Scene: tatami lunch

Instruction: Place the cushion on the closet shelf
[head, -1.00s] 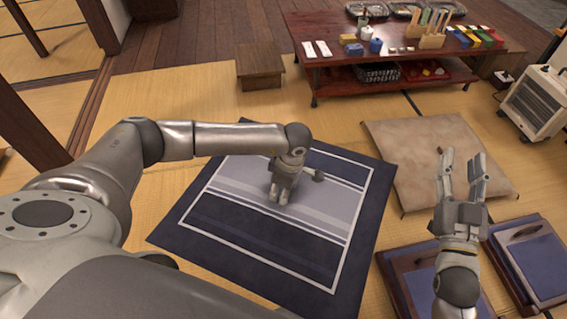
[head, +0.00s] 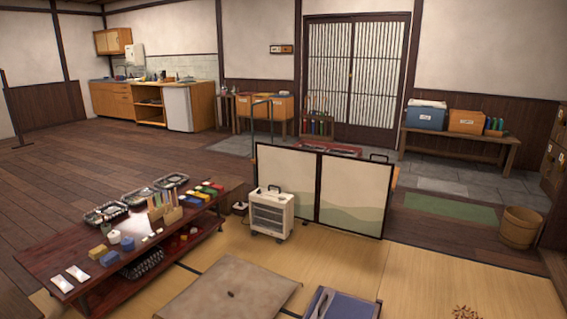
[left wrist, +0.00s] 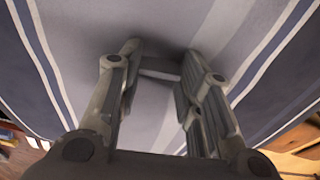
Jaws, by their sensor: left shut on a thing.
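In the left wrist view my left gripper (left wrist: 160,62) is shut on the blue-grey cushion (left wrist: 228,28) with white and dark stripes. The striped fabric fills most of that view, and the fingertips press into it; the exact grip is in shadow. The head view does not show this cushion or either gripper. A beige flat cushion (head: 225,290) lies on the tatami at the bottom of the head view. I cannot make out a closet shelf in either view.
A low dark red table (head: 50,255) with trays and small boxes stands at the left. A white heater (head: 270,213) stands by a folding screen (head: 350,190). Tatami at the lower right is mostly clear.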

